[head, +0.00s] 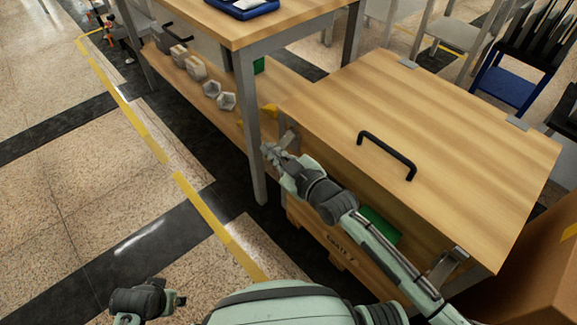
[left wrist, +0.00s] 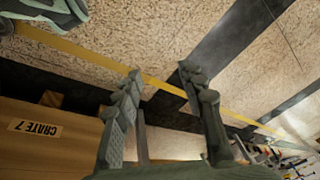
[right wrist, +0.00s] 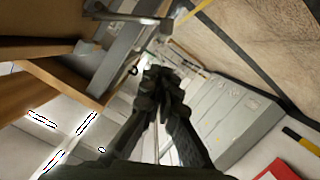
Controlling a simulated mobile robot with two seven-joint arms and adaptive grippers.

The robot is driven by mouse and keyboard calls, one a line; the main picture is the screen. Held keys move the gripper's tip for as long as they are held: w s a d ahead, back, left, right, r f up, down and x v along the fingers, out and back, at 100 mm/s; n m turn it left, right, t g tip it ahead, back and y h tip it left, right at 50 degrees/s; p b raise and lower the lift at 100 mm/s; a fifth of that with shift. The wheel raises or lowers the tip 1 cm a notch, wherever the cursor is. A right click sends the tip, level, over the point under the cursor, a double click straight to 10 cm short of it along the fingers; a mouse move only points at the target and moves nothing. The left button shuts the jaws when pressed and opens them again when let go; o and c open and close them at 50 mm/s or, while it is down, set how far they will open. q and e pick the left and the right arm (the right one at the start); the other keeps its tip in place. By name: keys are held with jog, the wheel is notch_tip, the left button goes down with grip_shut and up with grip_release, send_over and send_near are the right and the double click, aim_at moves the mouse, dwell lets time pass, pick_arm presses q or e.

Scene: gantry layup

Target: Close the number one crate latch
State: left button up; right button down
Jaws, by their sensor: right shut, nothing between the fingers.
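The wooden crate, with the label CRATE 7 (head: 341,247) on its front, has a flat wooden lid (head: 470,140) lying level. One metal latch (head: 290,138) is at the lid's far left corner. A second latch (head: 445,265) is at its near right corner. I cannot read which is number one. My right gripper (head: 268,152) is shut and empty, just left of the far latch; I cannot tell if it touches. A grey metal lever (right wrist: 125,17) shows beyond its fingers in the right wrist view. My left gripper (left wrist: 158,75) is open and empty, low over the floor.
A black handle (head: 388,155) stands up from the lid. A workbench (head: 265,25) with a grey leg (head: 250,125) is close behind my right gripper, with grey parts on its lower shelf. A cardboard box (head: 540,265) stands at the right. The floor at left is clear.

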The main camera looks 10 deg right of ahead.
pick_arm(q)
jog(key=shift+s+a+f, duration=0.1)
jog(key=shift+s+f, duration=0.2)
jog(key=shift+f, duration=0.3)
jog(key=shift+s+a+f, duration=0.1)
jog(key=shift+s+f, duration=0.2)
jog(key=shift+f, duration=0.25)
pick_arm(e)
jog(key=v, duration=1)
jog(key=shift+s+a+r, duration=0.15)
jog(key=shift+a+r, duration=0.1)
jog(key=shift+r, duration=0.05)
jog(key=shift+d, duration=0.1)
